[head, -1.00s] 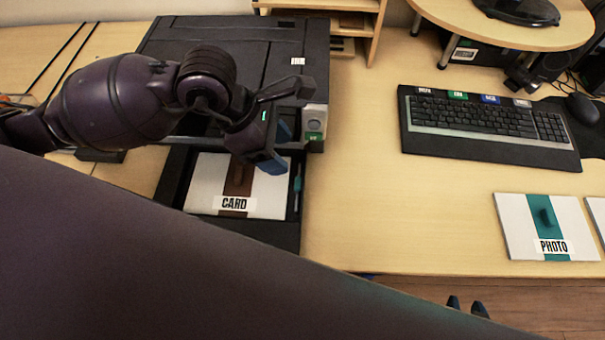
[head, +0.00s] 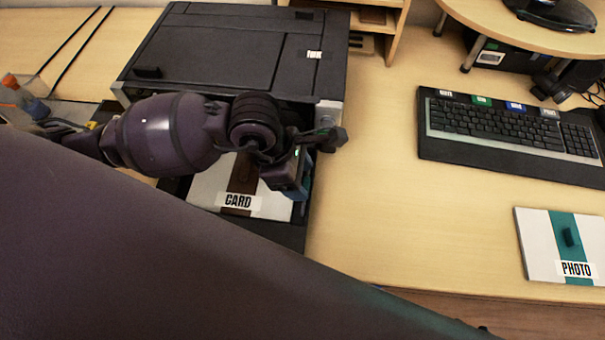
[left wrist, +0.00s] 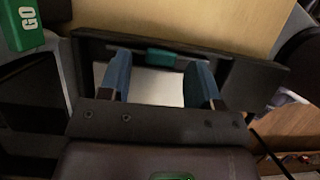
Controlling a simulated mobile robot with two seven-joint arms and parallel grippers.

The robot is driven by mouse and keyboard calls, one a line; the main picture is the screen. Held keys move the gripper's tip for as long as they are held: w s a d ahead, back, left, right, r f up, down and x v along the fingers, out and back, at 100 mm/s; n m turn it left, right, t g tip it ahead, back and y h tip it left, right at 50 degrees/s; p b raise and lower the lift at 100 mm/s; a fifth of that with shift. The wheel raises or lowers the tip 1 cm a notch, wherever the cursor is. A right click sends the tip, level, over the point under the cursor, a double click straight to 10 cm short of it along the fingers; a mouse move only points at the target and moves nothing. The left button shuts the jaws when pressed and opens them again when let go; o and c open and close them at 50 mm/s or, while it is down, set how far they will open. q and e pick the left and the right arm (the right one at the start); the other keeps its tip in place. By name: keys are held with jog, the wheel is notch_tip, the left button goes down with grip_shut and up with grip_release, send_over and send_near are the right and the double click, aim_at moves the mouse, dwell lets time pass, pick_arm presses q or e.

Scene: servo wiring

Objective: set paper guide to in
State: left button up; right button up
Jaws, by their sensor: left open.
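The paper guide, a small teal slider (left wrist: 160,57), sits on the dark rail at the tray's edge in the left wrist view. My left gripper (left wrist: 161,78) is open, with one blue fingertip on each side of the guide and a gap to each. I cannot tell whether the tips reach down to its level. In the head view my left gripper (head: 301,186) is over the right side of the paper tray (head: 284,234) and hides the guide. The white card stack (head: 212,186) with a brown band marked CARD lies in the tray. My right gripper is not clearly in view.
The black printer (head: 235,50) stands behind the tray. A green GO label (left wrist: 27,20) is close by in the left wrist view. A keyboard (head: 505,130) and a PHOTO stack (head: 545,245) lie to the right, with clear table between them and the tray.

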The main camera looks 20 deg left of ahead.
pick_arm(q)
jog(key=shift+d+f, duration=0.15)
jog(key=shift+f, duration=0.15)
grip_shut()
jog(key=shift+s+a+r+p, duration=0.1)
jog(key=shift+s+a+p, duration=0.1)
jog(key=shift+a, duration=0.35)
jog(key=shift+s+a+r+p, duration=0.1)
jog(key=shift+a+p, duration=0.05)
jog(key=shift+a, duration=0.4)
jog(key=shift+a+f, duration=0.1)
jog(key=shift+a, duration=0.25)
jog(key=shift+s, duration=0.1)
grip_release()
